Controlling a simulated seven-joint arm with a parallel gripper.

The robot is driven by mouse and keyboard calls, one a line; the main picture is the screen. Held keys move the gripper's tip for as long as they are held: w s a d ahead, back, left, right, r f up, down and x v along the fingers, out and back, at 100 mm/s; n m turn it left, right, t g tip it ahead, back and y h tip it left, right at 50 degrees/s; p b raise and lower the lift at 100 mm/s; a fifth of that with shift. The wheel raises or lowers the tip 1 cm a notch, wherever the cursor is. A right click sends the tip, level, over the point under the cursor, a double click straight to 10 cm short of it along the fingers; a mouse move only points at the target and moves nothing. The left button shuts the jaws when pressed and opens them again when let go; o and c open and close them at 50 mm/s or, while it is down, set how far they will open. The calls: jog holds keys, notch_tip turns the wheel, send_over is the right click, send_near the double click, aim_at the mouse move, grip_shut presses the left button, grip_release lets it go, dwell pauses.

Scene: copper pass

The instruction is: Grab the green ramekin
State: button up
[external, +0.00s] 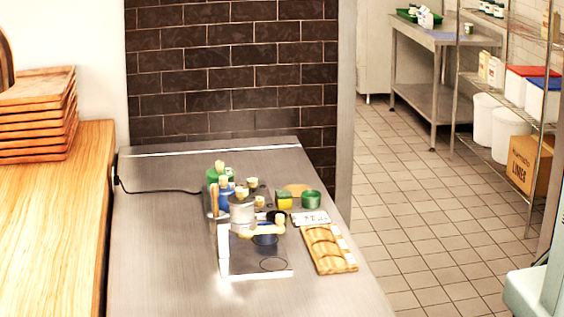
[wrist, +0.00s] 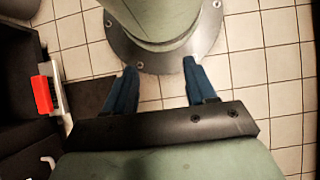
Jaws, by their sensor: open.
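A small green round dish (external: 311,201), which looks like the green ramekin, stands on the steel counter (external: 165,260) in the external view, towards the right of a cluster of items. A yellow and green item (external: 284,201) is just left of it. The ramekin is not in the wrist view.
A wooden tray with hollows (external: 328,249) lies in front of the green dish, with a white label-like piece (external: 311,218) between. A blue bowl (external: 265,239) and a grey pot (external: 241,209) crowd the left. The counter's front left is clear. A black cable (external: 160,190) runs behind.

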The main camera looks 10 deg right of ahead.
jog(key=shift+o, duration=1.1)
jog(key=shift+w, duration=0.1)
